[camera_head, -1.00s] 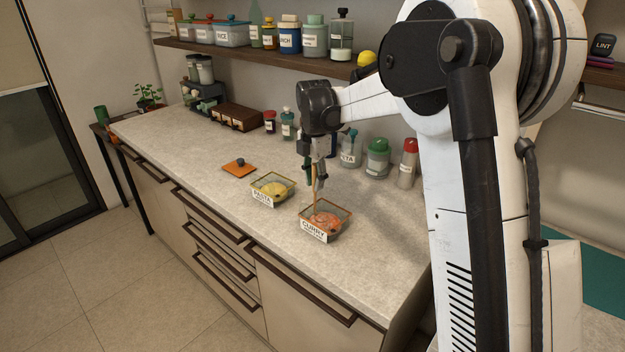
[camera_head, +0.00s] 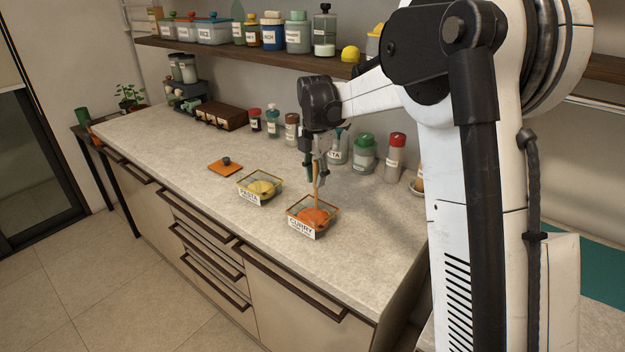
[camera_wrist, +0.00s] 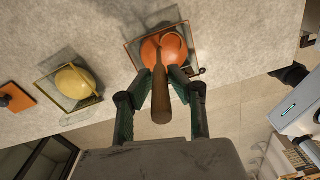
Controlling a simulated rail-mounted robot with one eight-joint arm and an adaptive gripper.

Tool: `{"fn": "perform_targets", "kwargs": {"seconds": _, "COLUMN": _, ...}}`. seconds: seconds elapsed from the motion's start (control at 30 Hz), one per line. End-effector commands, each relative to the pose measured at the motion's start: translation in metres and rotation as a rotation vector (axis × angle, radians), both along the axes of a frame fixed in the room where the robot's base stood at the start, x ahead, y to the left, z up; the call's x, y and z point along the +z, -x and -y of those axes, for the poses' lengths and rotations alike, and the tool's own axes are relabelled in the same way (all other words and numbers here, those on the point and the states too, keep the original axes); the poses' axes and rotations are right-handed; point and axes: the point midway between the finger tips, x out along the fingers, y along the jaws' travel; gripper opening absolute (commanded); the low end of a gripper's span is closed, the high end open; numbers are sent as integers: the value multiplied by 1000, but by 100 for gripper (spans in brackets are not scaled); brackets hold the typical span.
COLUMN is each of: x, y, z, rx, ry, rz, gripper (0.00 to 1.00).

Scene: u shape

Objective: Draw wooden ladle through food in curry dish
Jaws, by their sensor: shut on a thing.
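The curry dish (camera_head: 297,229) is a glass dish with a CURRY label on the counter, holding orange food (camera_head: 314,216). It also shows in the wrist view (camera_wrist: 134,50). The wooden ladle (camera_head: 316,180) hangs down from my gripper (camera_head: 316,160), its lower end in the dish. In the wrist view the ladle's handle (camera_wrist: 160,98) is between the two fingers of my gripper (camera_wrist: 160,80), which is shut on it. The ladle's bowl end is down at the orange food, and I cannot tell how deep it sits.
A pasta dish (camera_head: 244,194) with yellow food stands left of the curry dish. An orange lid (camera_head: 225,167) lies further left. Jars such as the green-topped one (camera_head: 364,152) stand behind, below a loaded shelf (camera_head: 250,55). The counter's front right is clear.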

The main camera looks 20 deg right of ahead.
Motion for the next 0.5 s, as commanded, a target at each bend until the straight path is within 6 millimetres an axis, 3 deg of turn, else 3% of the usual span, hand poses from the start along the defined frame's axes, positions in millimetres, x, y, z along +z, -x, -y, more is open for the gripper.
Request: {"fn": "perform_targets", "kwargs": {"seconds": 0.5, "x": 0, "y": -26, "z": -20, "rx": 1, "ry": 0, "rz": 0, "gripper": 0}}
